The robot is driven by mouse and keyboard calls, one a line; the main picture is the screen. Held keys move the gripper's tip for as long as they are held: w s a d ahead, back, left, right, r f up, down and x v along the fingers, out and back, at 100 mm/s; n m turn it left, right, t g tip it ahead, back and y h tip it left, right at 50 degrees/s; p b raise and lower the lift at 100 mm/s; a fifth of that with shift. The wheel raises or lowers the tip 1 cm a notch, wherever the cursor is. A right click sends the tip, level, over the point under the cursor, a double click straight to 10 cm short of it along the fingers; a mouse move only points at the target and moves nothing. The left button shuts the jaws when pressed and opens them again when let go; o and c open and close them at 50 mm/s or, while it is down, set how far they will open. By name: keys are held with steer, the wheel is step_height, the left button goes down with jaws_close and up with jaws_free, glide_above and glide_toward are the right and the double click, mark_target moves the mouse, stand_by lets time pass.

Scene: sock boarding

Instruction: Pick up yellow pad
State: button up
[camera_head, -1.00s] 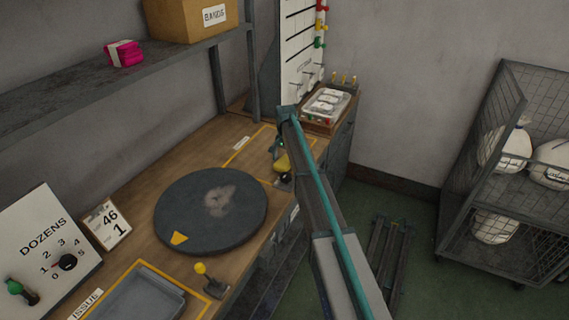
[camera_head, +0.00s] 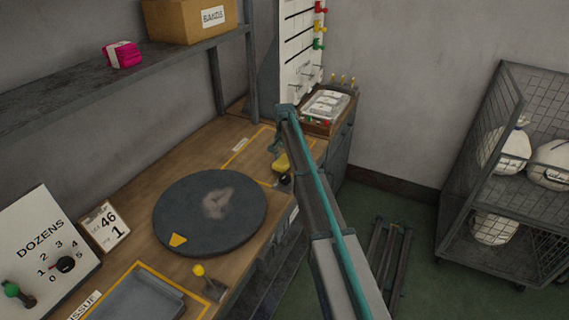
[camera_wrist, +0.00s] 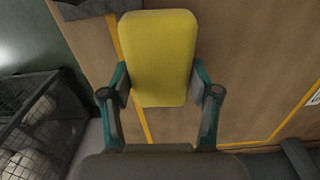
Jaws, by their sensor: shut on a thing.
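The yellow pad (camera_wrist: 158,55) fills the upper middle of the wrist view as a rounded yellow block. My gripper (camera_wrist: 159,80) has one teal finger on each side of the pad's near end and is shut on it. In the head view the yellow pad (camera_head: 281,162) shows small beside my gripper (camera_head: 277,150), over the right end of the wooden bench (camera_head: 140,190). My arm hides part of this area. I cannot tell whether the pad touches the bench.
A dark round turntable (camera_head: 215,232) with a yellow mark lies left of my gripper. A yellow-knobbed lever (camera_head: 199,270) and a grey tray (camera_head: 140,302) are in front. A box of white items (camera_head: 326,104) stands behind. A wire cage (camera_head: 500,185) is at right.

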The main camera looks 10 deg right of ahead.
steer(key=s+r+b, duration=0.4)
steer(key=s+r, duration=0.8)
steer(key=s, duration=0.2)
